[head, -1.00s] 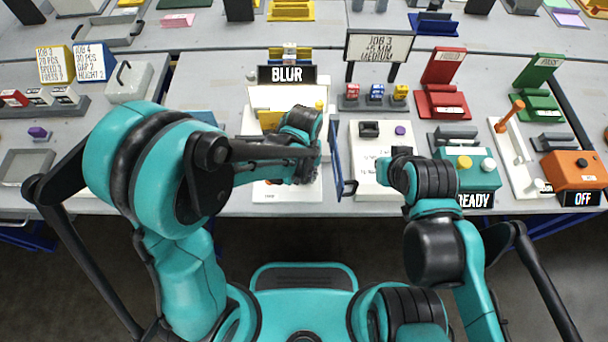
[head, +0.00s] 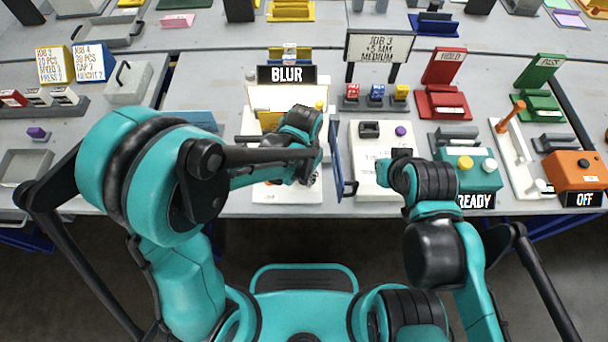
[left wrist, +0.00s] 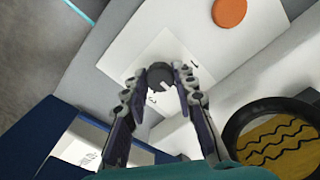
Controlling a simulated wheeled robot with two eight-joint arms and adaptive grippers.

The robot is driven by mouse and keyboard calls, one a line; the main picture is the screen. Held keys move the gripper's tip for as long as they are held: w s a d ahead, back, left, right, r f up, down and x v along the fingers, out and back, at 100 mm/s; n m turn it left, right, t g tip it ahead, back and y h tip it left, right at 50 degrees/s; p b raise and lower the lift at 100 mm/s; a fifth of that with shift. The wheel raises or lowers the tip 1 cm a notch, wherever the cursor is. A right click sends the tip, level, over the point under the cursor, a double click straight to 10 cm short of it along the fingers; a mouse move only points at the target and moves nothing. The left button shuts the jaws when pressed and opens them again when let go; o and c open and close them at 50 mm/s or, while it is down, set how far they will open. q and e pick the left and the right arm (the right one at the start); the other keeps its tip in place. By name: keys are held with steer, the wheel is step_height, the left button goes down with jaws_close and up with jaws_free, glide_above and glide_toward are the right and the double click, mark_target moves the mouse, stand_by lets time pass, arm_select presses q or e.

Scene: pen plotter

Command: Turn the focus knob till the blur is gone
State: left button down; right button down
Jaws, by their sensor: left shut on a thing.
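The black sign (head: 287,74) at the white machine (head: 262,195) reads BLUR in the head view. In the left wrist view the focus knob (left wrist: 158,73) appears as a small dark round knob on a white plate (left wrist: 125,58). My left gripper (left wrist: 161,80) is shut on it, one finger on each side. In the head view my left forearm and wrist cover the knob and the fingers. A dark ring (left wrist: 232,130) around a yellow face with black wavy lines shows at the lower right of the wrist view. My right gripper (head: 400,155) is mostly hidden by its wrist, near the READY station.
A blue upright panel (head: 337,160) stands just right of my left wrist. The teal READY box (head: 480,180) stands farther right.

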mark_target(303, 178)
stand_by(0.3)
arm_select(q)
steer(key=c, duration=1.2)
jaws_free()
step_height(303, 178, up, 12)
steer(key=shift+a, duration=0.1)
steer(key=s+a+r+n+t, duration=0.2)
steer(key=a+n+t, duration=0.1)
steer(key=a, duration=0.6)
steer(key=s+a+r+n+t, duration=0.1)
steer(key=s+a+n+t, duration=0.2)
steer(key=a, duration=0.5)
steer(key=shift+s+a+r+n+t, duration=0.2)
steer(key=shift+a+r+n+t, duration=0.2)
steer(key=shift+t, duration=0.2)
